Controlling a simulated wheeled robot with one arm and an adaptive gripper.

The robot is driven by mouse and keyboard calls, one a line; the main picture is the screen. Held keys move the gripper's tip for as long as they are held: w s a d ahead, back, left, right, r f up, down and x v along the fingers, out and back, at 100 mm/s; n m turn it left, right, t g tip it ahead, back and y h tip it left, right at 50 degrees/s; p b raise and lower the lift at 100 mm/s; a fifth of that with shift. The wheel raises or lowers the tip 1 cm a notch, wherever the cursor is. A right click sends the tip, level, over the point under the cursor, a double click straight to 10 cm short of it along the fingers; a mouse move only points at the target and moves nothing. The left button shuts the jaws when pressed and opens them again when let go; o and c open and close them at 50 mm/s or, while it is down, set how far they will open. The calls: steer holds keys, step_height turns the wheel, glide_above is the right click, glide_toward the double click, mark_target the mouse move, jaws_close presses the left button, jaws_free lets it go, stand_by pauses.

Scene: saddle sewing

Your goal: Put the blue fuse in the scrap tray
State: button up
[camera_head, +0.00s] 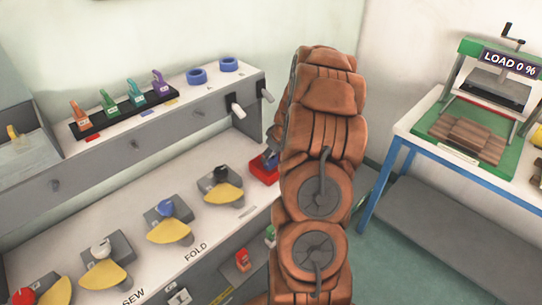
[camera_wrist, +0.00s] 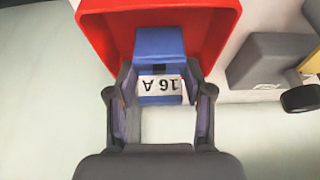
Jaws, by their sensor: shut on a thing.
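The blue fuse (camera_wrist: 160,50) with a white "16 A" label, upside down in the wrist view, sits between the fingers of my gripper (camera_wrist: 160,82), which is shut on it. The red scrap tray (camera_wrist: 95,22) lies behind and around the fuse in that view. I cannot tell whether the fuse touches the tray floor. In the head view, the tray (camera_head: 264,175) is at the right end of the white bench, with a bit of blue (camera_head: 270,160) over it. My brown arm hides the tray's right side and most of my gripper there.
A grey block (camera_wrist: 268,58) with a dark knob stands right of the tray in the wrist view. Several yellow-tabbed stations (camera_head: 223,193) line the bench. Above are a tag rack (camera_head: 122,118) and blue rings (camera_head: 197,76). A press (camera_head: 497,88) stands on the right table.

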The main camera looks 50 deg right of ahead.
steer(key=shift+f, duration=0.7)
steer(key=shift+f, duration=0.25)
steer(key=o, duration=1.3)
steer(key=shift+r, duration=0.1)
steer(key=shift+c, duration=0.2)
